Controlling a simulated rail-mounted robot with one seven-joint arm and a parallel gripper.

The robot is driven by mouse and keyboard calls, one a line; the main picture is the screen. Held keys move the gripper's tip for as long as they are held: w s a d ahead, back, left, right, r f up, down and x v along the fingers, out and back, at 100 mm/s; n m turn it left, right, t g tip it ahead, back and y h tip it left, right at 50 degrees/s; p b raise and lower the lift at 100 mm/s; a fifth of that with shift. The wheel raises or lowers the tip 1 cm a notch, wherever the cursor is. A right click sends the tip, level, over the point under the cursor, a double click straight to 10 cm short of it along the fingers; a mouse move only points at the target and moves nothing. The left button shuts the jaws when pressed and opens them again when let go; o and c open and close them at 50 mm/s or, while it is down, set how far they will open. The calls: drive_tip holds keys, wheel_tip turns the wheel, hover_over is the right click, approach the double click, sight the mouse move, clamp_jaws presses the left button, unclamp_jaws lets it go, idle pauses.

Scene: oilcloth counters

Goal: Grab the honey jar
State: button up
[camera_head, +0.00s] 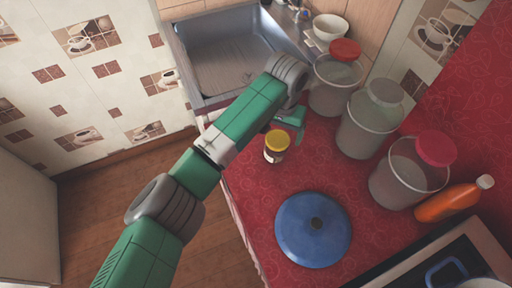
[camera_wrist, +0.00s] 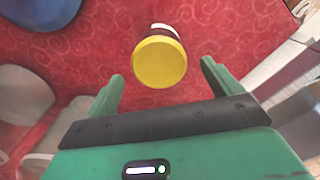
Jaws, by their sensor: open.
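The honey jar (camera_head: 276,146) is a small jar with a yellow lid and a pale label, upright on the red counter near its left edge. In the wrist view the jar (camera_wrist: 159,62) shows mostly its round yellow lid, lying just beyond and between my fingertips. My gripper (camera_wrist: 162,80) is open and empty, with one green finger on each side of the lid's near edge. In the head view my gripper (camera_head: 292,122) is beside the jar, at its upper right, partly hidden by my own arm. Whether a finger touches the jar I cannot tell.
Several clear canisters (camera_head: 366,128) stand along the back of the red counter (camera_head: 372,225). A blue lid (camera_head: 312,229) lies in front of the jar. An orange bottle (camera_head: 452,200) lies at right, near the stove (camera_head: 440,262). A metal sink (camera_head: 225,60) and a white bowl (camera_head: 330,27) are at the top.

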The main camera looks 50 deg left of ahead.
drive_tip(key=shift+f, duration=0.2)
wheel_tip(320, 180, down, 2)
drive_tip(key=shift+d+f+b, duration=0.1)
drive_tip(key=shift+b, duration=0.35)
drive_tip(key=f+b, duration=0.1)
drive_tip(key=f, duration=0.2)
drive_tip(key=f+b, duration=0.1)
drive_tip(key=f, duration=0.1)
drive_tip(key=shift+s+f+b, duration=0.15)
drive_tip(key=shift+s+b, duration=0.15)
drive_tip(key=shift+b, duration=0.05)
drive_tip(key=c, duration=1.3)
drive_tip(key=shift+c, duration=0.2)
drive_tip(key=shift+r, duration=0.2)
